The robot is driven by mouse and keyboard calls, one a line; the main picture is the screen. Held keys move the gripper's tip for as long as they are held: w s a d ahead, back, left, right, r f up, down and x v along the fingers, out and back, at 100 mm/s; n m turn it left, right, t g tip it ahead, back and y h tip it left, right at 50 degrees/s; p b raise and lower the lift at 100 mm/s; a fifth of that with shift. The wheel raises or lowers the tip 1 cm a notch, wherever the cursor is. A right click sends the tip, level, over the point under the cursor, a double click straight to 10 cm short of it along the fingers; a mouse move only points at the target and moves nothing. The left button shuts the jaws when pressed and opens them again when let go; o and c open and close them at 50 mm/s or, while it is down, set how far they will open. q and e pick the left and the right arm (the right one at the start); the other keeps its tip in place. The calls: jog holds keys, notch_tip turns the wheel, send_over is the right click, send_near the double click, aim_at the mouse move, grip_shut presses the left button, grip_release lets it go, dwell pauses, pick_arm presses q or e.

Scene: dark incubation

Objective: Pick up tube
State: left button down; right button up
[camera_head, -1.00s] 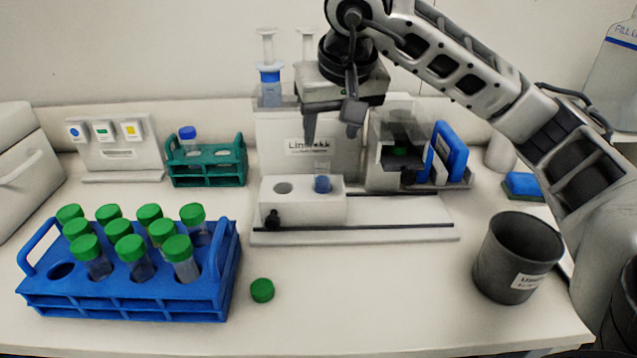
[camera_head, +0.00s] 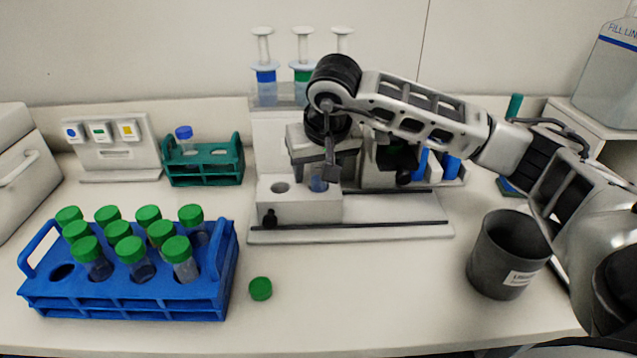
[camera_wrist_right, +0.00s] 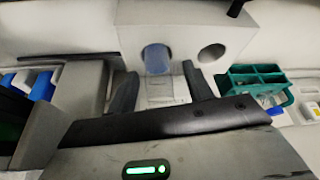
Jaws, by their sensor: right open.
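An uncapped tube (camera_head: 319,181) with bluish contents stands in the right hole of the white block (camera_head: 290,208) at the middle of the bench. It also shows in the right wrist view (camera_wrist_right: 157,59), beside an empty hole. My right gripper (camera_head: 322,178) is open and low at the block, with a finger just beside the tube in the head view. In the right wrist view its two fingers (camera_wrist_right: 157,88) are spread, one to each side of the tube's line. I cannot tell whether they touch it. My left gripper is not in view.
A blue rack (camera_head: 130,300) with several green-capped tubes stands at the left front, a loose green cap (camera_head: 260,288) beside it. A teal rack (camera_head: 205,177) holds a blue-capped tube (camera_head: 186,138). A dark grey cup (camera_head: 508,255) stands at the right. The front middle is clear.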

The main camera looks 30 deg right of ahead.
jog(key=c, duration=1.1)
jog(key=shift+o, duration=0.2)
notch_tip(320, 180, up, 10)
jog(key=shift+r+b, duration=0.1)
jog(key=shift+b, duration=0.2)
